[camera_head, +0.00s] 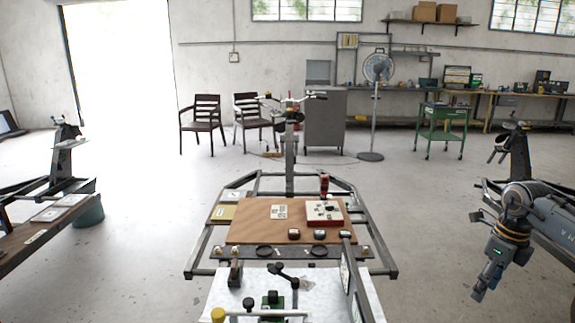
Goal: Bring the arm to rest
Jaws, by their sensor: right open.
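My right arm comes in from the right edge and hangs bent downward. Its gripper (481,291) points down and to the left, over the floor to the right of the central work station. It is open, with nothing seen between its fingers, and touches nothing that I can make out. My left gripper is not in view. The central work station has a wooden board (245,233) in a grey metal frame (377,262). A red-rimmed box with white contents (324,213) and a small white card (279,212) lie on the board.
A white surface with a green device (272,301) stands in front of the board. Another bench (40,233) is at left, and a similar frame rises behind my right arm. Chairs (202,118), a fan (378,70) and a green cart (442,122) stand behind. Floor between stations is clear.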

